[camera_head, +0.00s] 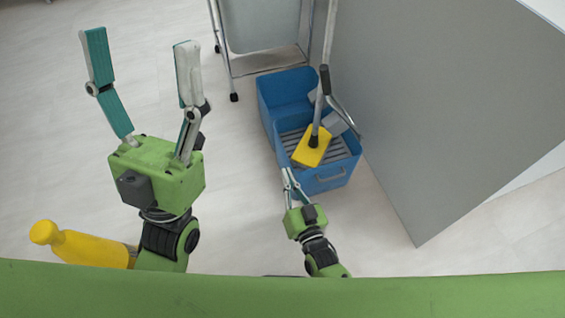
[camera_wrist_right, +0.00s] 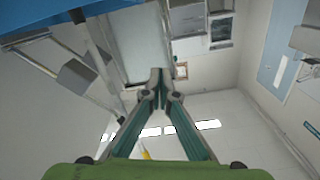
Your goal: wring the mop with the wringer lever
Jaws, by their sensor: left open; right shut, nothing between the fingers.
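The blue mop bucket (camera_head: 266,108) stands on the floor with a grey slatted wringer (camera_head: 291,141) in its near part. The mop's yellow head (camera_head: 308,154) rests on the wringer, its handle (camera_head: 329,40) rising steeply. The wringer lever (camera_head: 343,108) is a bent grey bar with a black grip, close beside the handle in the picture. My right gripper (camera_head: 286,175) is shut and empty by the bucket's near side; it also shows shut in the right wrist view (camera_wrist_right: 160,78), with a blue edge (camera_wrist_right: 60,16) at upper left. My left gripper (camera_head: 140,40) is wide open and empty, left of the bucket.
A large grey panel (camera_head: 430,110) stands close to the right of the bucket. A wheeled metal-framed cart (camera_head: 262,25) stands behind it. A yellow bottle-shaped object (camera_head: 85,247) lies partly hidden by my left arm.

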